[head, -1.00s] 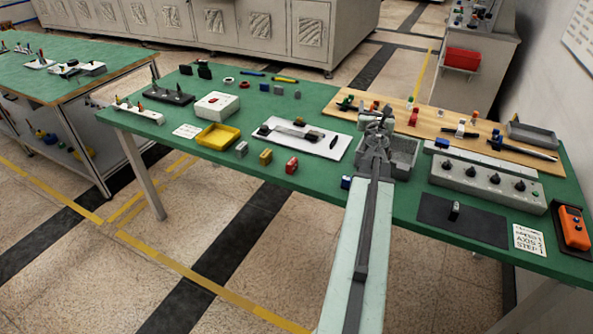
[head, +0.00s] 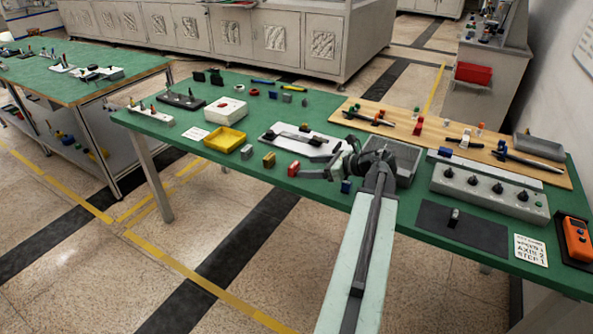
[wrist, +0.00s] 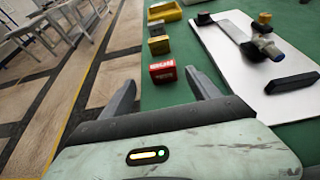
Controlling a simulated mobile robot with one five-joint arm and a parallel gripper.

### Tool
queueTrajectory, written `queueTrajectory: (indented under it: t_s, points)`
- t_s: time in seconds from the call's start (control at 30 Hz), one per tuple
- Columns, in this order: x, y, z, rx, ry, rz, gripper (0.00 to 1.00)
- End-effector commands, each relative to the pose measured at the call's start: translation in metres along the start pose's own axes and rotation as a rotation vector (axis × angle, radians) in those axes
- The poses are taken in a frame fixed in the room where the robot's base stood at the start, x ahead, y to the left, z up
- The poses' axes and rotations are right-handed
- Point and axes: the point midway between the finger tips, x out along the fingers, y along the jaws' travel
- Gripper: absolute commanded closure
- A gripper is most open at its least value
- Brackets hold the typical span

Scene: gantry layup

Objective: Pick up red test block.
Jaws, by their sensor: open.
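The red test block (head: 293,169) stands on the green table near its front edge, at the end of a row of small blocks. In the wrist view the red block (wrist: 162,71), with pale lettering on its near face, shows between and just beyond my two fingertips. My gripper (head: 313,173) points left over the table, to the right of the red block. In the wrist view my gripper (wrist: 160,84) is open, its fingers wide apart, with nothing held. Contact between fingers and block is not visible.
A yellow block (head: 269,160), a grey block (head: 246,152) and a yellow tray (head: 225,140) continue the row to the left. A white plate (head: 285,134) with dark parts lies behind. A grey bin (head: 408,165) stands behind my arm.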

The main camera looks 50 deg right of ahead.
Motion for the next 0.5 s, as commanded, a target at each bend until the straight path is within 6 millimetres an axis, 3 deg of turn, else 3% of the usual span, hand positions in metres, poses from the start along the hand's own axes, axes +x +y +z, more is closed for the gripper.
queueTrajectory:
  t_s: [0.17, 0.33, 0.5]
  points:
    - [0.016, -0.004, 0.002, 0.001, 0.000, -0.003, 0.29]
    - [0.045, -0.006, 0.002, 0.000, 0.000, -0.003, 0.29]
    - [0.048, -0.007, 0.005, 0.002, -0.001, -0.007, 0.29]
